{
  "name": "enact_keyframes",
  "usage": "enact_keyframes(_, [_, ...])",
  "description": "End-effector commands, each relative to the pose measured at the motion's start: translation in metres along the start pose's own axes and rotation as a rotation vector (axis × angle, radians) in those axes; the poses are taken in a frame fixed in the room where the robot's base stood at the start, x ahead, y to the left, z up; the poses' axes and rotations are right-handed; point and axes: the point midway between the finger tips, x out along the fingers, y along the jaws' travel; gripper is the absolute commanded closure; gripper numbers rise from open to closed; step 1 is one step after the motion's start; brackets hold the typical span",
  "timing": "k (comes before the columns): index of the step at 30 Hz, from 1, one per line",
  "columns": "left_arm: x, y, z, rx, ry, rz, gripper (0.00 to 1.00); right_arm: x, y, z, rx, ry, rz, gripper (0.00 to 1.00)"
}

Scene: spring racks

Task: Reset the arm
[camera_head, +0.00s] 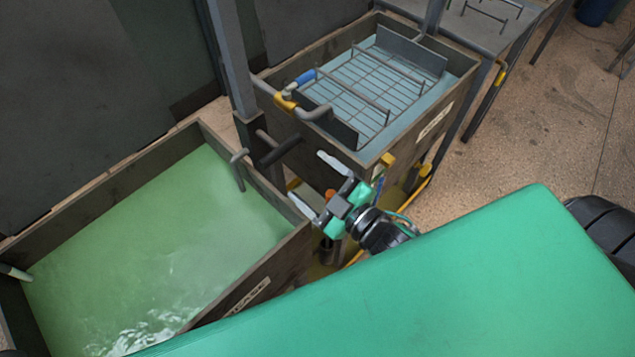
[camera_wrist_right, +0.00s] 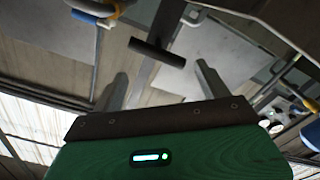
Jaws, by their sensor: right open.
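My right gripper (camera_head: 312,180) is open and empty, in the middle of the head view. It is near the gap between the green-filled tank and the rack tank, and its arm comes in from the lower right. In the right wrist view its two grey fingers (camera_wrist_right: 160,85) stand wide apart with nothing between them. Beyond them a dark T-shaped bar (camera_wrist_right: 157,53) shows. My left gripper does not show in either view.
A tank of green liquid (camera_head: 203,123) stands at left. A second tank (camera_head: 465,92) holds a wire rack (camera_head: 360,88) in bluish liquid. A pipe with a blue-and-yellow valve (camera_head: 287,103) crosses its near left corner. A grey post (camera_head: 232,60) rises between them. Open floor (camera_head: 545,120) lies at right.

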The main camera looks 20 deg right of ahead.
Motion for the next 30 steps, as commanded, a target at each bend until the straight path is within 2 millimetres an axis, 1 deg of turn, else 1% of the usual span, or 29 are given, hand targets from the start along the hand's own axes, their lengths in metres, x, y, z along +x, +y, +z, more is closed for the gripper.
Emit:
enact_keyframes(6, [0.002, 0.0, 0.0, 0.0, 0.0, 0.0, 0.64, -0.007, 0.001, -0.001, -0.001, 0.002, 0.001, 0.23])
enact_keyframes(23, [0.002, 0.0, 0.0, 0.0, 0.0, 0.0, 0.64, -0.006, 0.001, 0.001, 0.002, -0.006, 0.002, 0.23])
enact_keyframes(26, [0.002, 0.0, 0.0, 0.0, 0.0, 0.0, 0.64, -0.007, 0.003, 0.009, 0.023, -0.055, 0.007, 0.23])
enact_keyframes(29, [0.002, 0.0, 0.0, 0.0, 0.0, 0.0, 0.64, -0.009, 0.005, 0.026, 0.069, -0.158, 0.014, 0.23])
enact_keyframes(30, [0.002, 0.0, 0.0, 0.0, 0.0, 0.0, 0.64, -0.01, 0.005, 0.035, 0.093, -0.211, 0.018, 0.23])
